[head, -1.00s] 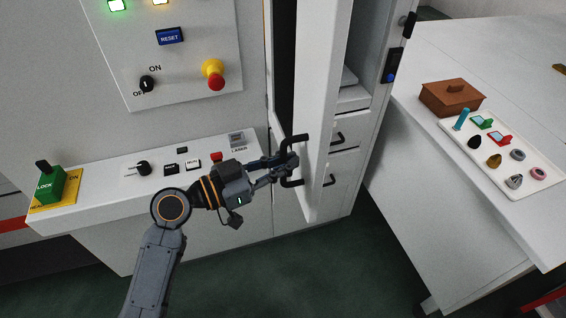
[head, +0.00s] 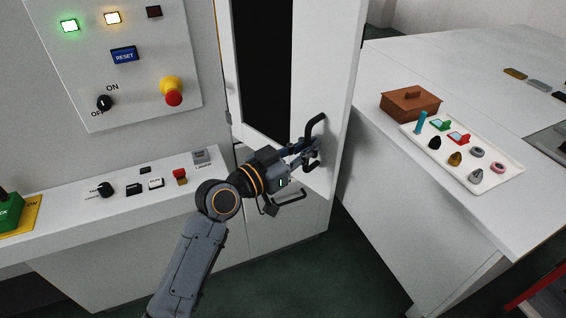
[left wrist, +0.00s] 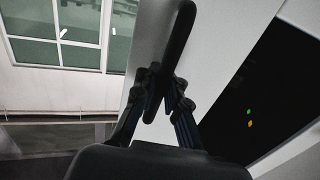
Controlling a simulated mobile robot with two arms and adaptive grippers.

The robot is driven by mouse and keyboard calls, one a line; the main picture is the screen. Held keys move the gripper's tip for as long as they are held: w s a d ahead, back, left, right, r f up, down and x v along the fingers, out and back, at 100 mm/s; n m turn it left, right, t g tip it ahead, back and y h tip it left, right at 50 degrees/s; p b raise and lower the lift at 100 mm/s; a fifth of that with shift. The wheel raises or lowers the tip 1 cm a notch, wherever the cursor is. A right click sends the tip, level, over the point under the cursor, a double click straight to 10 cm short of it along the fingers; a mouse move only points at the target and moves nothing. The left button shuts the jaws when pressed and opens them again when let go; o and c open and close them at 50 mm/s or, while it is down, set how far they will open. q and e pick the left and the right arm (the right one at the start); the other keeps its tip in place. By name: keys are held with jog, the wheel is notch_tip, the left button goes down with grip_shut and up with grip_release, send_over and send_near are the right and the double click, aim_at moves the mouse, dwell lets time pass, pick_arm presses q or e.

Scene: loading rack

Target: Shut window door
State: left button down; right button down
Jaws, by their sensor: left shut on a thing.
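The window door (head: 340,90) is a white panel with a tall dark pane (head: 263,65), in the middle of the head view. Its black handle (head: 316,122) is near its right side. My left gripper (head: 311,152) is shut on this handle, with the arm reaching in from below. In the left wrist view the fingers (left wrist: 164,95) close around the handle bar (left wrist: 178,45), and the dark pane (left wrist: 275,90) is at the right. The door faces me at an angle; I cannot tell whether it touches its frame. My right gripper is not in view.
A control panel (head: 140,85) with a red-yellow knob is on the left, above a ledge (head: 70,192) of switches. A white table (head: 390,65) at the right bears a brown box (head: 410,103) and a tray (head: 510,172) of small parts. Green floor is open below.

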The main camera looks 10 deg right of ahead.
aim_at(322, 139)
pick_arm(q)
jog(key=shift+b+x, duration=0.5)
jog(key=shift+x, duration=1.4)
jog(key=shift+a, duration=0.1)
jog(key=c, duration=1.4)
grip_release()
jog(key=v, duration=1.2)
